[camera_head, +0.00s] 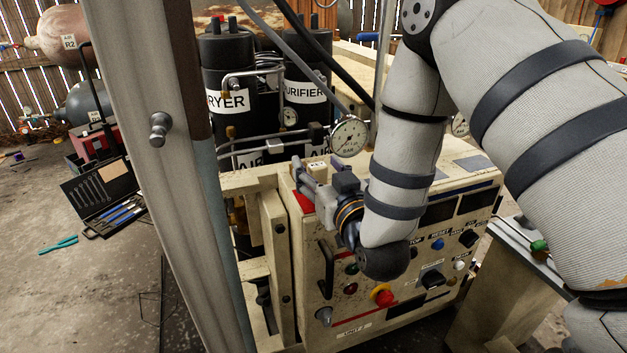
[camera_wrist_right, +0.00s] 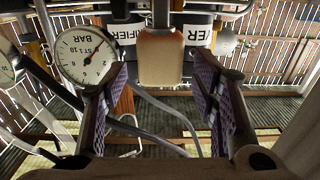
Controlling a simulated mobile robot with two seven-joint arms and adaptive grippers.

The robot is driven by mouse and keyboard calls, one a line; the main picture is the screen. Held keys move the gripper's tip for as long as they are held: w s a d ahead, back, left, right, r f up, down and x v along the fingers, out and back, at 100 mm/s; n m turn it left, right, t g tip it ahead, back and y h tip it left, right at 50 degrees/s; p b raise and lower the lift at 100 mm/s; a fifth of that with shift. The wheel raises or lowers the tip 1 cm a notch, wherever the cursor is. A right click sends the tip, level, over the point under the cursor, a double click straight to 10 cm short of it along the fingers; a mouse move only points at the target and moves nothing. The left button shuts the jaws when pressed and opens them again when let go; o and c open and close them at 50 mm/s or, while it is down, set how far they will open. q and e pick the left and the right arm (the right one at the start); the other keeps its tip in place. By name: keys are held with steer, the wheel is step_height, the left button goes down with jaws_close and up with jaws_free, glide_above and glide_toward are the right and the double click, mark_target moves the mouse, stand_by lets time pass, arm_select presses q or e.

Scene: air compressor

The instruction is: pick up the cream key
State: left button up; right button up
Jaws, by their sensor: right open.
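A small cream block, which looks like the cream key (camera_wrist_right: 163,58), shows in the right wrist view between and beyond the fingertips. A dark band and a grey stem show at its upper end. In the head view, a small pale piece with a KEY label (camera_head: 317,163) shows at the top edge of the cream control cabinet. My right gripper (camera_head: 317,170) is beside it, above the cabinet's left part. In the wrist view its two purple-padded fingers (camera_wrist_right: 165,95) are apart, with nothing held between them. Whether the fingers flank the key in depth is unclear. My left gripper is not in view.
The cabinet (camera_head: 310,270) carries a red emergency button (camera_head: 382,296) and several knobs. A pressure gauge (camera_head: 348,137) stands close behind the gripper, also large in the wrist view (camera_wrist_right: 85,55). Black dryer (camera_head: 228,75) and purifier (camera_head: 307,65) cylinders and pipes crowd behind.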

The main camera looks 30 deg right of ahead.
steer(key=shift+w+d+f, duration=0.1)
steer(key=shift+w+f, duration=0.05)
steer(key=shift+w, duration=0.35)
steer(key=c, duration=1.3)
steer(key=shift+o, duration=0.2)
steer(key=shift+r, duration=0.2)
